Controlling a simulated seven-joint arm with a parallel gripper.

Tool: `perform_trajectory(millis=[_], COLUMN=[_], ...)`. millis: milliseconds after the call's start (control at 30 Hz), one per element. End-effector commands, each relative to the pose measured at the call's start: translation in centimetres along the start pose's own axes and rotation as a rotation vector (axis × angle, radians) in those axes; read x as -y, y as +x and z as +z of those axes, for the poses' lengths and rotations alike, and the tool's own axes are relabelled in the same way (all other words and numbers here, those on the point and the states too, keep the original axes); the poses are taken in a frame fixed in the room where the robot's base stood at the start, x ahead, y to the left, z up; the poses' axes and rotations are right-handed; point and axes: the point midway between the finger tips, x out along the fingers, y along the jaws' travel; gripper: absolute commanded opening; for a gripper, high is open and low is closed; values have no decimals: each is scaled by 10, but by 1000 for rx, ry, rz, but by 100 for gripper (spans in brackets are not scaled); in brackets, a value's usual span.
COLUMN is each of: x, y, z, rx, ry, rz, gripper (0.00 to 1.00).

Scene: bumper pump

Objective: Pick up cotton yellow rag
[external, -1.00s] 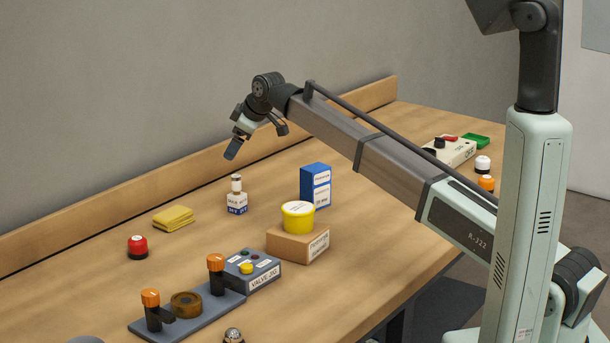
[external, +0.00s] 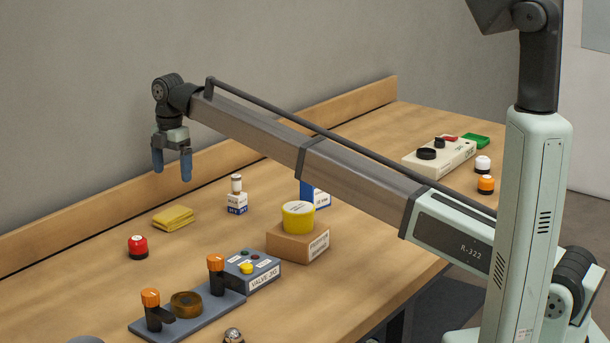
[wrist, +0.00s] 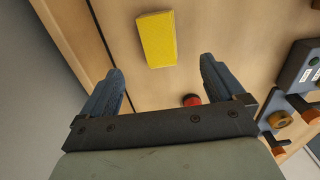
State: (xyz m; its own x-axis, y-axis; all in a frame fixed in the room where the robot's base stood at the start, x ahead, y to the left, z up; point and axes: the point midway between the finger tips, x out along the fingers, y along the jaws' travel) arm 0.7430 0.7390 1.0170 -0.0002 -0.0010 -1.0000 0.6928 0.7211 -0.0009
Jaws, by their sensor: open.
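The folded yellow rag (external: 174,218) lies flat on the wooden bench near the back board, left of the middle. In the wrist view the yellow rag (wrist: 157,40) shows at top centre, ahead of the fingers. My gripper (external: 172,175) hangs above the bench, fingers pointing down, over the rag and apart from it. In the wrist view my gripper (wrist: 160,88) has its two blue fingers spread wide with nothing between them.
A red button (external: 138,247) stands close to the rag on its left. A small white and blue bottle (external: 237,196) stands to its right. A yellow tub (external: 298,217) on a cardboard box (external: 290,241) and a valve jig (external: 250,271) are nearer the front. Bare bench surrounds the rag.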

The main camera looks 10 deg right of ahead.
Motion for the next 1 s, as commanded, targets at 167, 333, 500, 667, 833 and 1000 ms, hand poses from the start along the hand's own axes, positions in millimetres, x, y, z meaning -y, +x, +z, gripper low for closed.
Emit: perform_trajectory(millis=[167,333,500,667,833,1000], x=[1,0,0,-1,-2,-2], y=[32,56,64,76,98,114], z=[0,0,-1,-4,-9,-8], rx=[0,0,0,0,0,0], ry=[1,2,2,1,2,2], rz=[-1,0,1,0,0,0], gripper=[96,96,96,96,96,96])
